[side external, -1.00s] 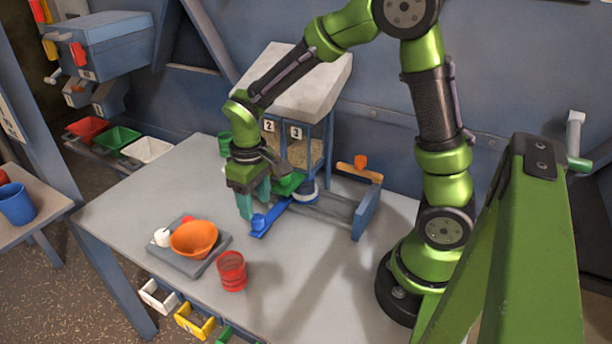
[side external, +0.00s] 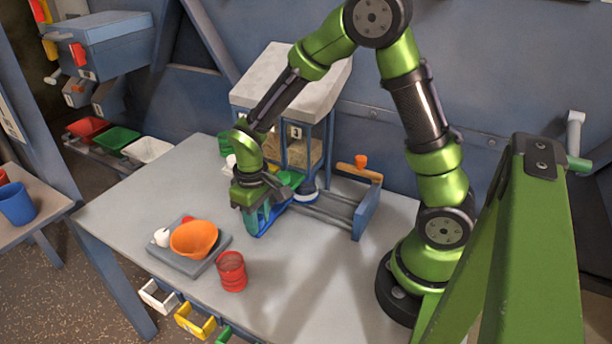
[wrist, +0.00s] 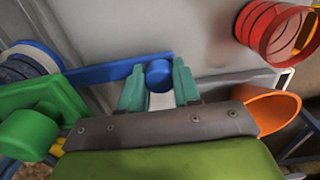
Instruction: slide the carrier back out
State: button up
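A blue carrier bar (wrist: 105,73) with a round blue knob (wrist: 159,73) at its end shows in the wrist view. In the side view the blue bar (side external: 268,227) lies low at the front of the elevator frame, its knob hidden by my fingers. My gripper (wrist: 159,80) is down at the knob, with one teal finger on each side of it. The fingers look very close to the knob, but I cannot tell whether they grip it. In the side view my gripper (side external: 259,214) hides the outer part of the bar.
A green part with a green knob (wrist: 30,135) lies beside the bar. An orange bowl (side external: 194,239) on a grey tray and a red cup (side external: 232,271) stand nearby on the table. A blue end plate (side external: 366,210) closes the rails.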

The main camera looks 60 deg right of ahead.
jog(key=shift+c, duration=1)
jog(key=shift+s, duration=5.65)
jog(key=o, duration=0.8)
jog(key=shift+w, duration=0.1)
jog(key=shift+r, duration=6)
